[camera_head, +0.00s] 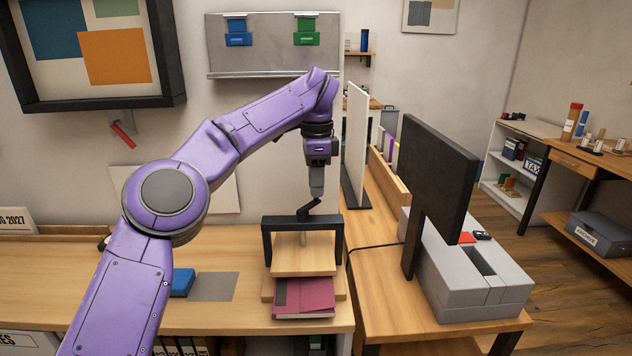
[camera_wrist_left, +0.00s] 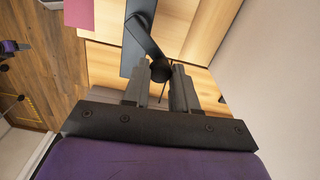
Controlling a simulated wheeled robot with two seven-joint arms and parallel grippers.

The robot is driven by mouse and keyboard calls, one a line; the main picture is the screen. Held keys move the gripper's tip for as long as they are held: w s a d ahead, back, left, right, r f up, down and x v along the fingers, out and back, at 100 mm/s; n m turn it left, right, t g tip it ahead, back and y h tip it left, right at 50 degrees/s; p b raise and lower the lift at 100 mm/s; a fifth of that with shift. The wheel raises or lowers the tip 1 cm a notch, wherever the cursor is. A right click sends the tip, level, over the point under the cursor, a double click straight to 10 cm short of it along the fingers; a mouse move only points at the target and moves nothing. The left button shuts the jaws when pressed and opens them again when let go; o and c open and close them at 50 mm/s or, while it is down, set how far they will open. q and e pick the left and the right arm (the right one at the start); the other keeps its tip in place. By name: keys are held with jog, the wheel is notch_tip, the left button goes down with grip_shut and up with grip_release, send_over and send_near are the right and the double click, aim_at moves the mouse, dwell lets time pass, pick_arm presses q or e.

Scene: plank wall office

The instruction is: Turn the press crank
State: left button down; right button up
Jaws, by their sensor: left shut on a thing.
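The press (camera_head: 267,240) stands on the wooden desk, with a black frame, a wooden plate and a wooden base. Its black crank (camera_head: 305,211) sits on top of the frame. A dark red book (camera_head: 305,296) lies on the base under the plate. My left gripper (camera_head: 316,194) points down from above and is shut on the crank's handle. In the left wrist view the round black handle end (camera_wrist_left: 161,70) is between the two fingers, and the crank arm (camera_wrist_left: 146,38) runs away from it. My right gripper is not in view.
A blue box (camera_head: 183,282) and a grey mat (camera_head: 213,287) lie left of the press. A white upright panel (camera_head: 355,145), a dark monitor (camera_head: 432,185) and a grey machine (camera_head: 470,282) stand to the right.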

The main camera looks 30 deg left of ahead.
pick_arm(q)
jog(key=c, duration=0.9)
grip_release()
notch_tip(320, 180, up, 11)
jog(key=p, duration=0.6)
jog(key=shift+f+p, duration=0.2)
jog(key=shift+p, duration=0.15)
